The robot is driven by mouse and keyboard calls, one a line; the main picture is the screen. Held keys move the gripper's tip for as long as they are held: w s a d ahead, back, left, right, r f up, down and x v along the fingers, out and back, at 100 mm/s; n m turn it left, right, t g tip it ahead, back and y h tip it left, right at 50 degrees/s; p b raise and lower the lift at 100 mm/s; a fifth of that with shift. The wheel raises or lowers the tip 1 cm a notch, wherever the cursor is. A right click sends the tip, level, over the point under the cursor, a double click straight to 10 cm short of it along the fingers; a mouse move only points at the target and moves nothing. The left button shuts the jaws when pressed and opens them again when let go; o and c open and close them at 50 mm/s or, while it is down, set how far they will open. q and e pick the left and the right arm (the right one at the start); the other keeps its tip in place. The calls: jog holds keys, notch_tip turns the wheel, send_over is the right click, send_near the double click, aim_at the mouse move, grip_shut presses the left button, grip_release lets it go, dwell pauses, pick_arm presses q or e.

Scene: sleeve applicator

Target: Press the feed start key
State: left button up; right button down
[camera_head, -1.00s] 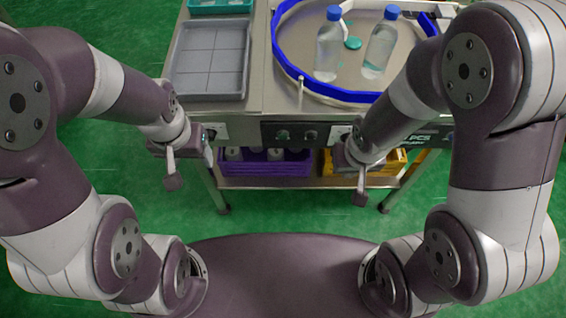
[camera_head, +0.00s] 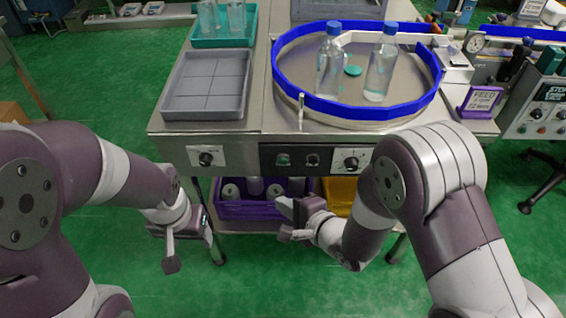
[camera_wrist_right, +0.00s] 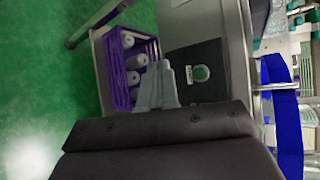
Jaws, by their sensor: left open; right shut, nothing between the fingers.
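A black panel (camera_head: 298,158) on the front of the steel table carries two round buttons. The left one is a green-ringed button (camera_head: 283,160) and the right one is a dark button (camera_head: 312,160). My left gripper (camera_head: 170,258) is open and empty at the lower left.
Rotary knobs (camera_head: 206,157) and (camera_head: 351,161) flank the panel. Above are a grey tray (camera_head: 207,112) and a blue-rimmed turntable (camera_head: 355,110) with two bottles. A purple crate (camera_head: 245,208) with white rolls sits below. A purple sign (camera_head: 481,100) stands at the right.

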aim_at(283, 161)
jog(key=w, duration=0.9)
jog(key=shift+b, duration=0.35)
jog(key=shift+w, duration=0.1)
dwell(1.6)
jog(key=shift+w+p, duration=0.3)
jog(key=shift+w, duration=0.05)
